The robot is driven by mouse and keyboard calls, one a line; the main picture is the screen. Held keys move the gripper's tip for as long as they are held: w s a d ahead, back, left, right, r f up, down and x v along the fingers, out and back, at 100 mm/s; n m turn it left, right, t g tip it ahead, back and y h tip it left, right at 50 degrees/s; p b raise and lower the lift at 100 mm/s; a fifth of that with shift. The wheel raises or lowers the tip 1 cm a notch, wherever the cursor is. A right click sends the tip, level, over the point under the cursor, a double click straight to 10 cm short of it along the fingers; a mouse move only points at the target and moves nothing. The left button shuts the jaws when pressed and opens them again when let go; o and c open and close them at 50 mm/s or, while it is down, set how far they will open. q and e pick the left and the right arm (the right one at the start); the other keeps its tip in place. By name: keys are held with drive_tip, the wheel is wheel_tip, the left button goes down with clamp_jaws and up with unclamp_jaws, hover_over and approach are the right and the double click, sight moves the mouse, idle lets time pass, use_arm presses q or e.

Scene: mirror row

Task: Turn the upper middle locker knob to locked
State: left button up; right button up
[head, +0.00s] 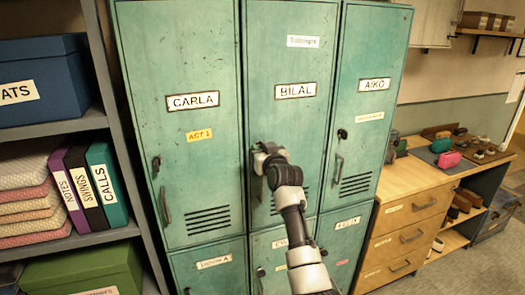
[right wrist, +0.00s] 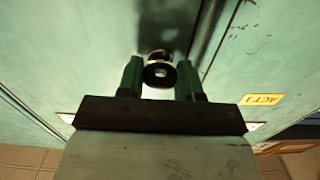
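The upper middle locker (head: 292,60), labelled BILAL, is shut; its door is worn green metal. My right gripper (head: 262,160) is at the left edge of this door, at knob height, and hides the knob in the head view. In the right wrist view, the dark round knob (right wrist: 160,74) with a pale mark at its centre sits between the two green fingers of my right gripper (right wrist: 160,80). The fingers are close against both sides of it. Which way the knob is turned is hard to tell. My left gripper is out of view.
Lockers CARLA (head: 190,60) and AIKO (head: 372,60) flank this door, with handles standing out. A shelf with boxes and binders (head: 105,185) is at the left. A wooden drawer unit (head: 410,215) stands at the right. Open floor shows at the lower right.

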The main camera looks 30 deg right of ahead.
drive_tip(key=c, duration=0.4)
drive_tip(key=shift+m, duration=0.4)
drive_tip(key=m+p, duration=0.1)
drive_tip(key=m, duration=0.1)
drive_tip(key=shift+r+m, duration=0.15)
drive_tip(key=shift+m, duration=0.25)
drive_tip(key=m+p, duration=0.2)
drive_tip(key=m, duration=0.2)
drive_tip(key=shift+m, duration=0.3)
drive_tip(key=m+p, duration=0.2)
drive_tip(key=m, duration=0.3)
drive_tip(key=shift+m+p, duration=0.95)
drive_tip(key=shift+m, duration=1.45)
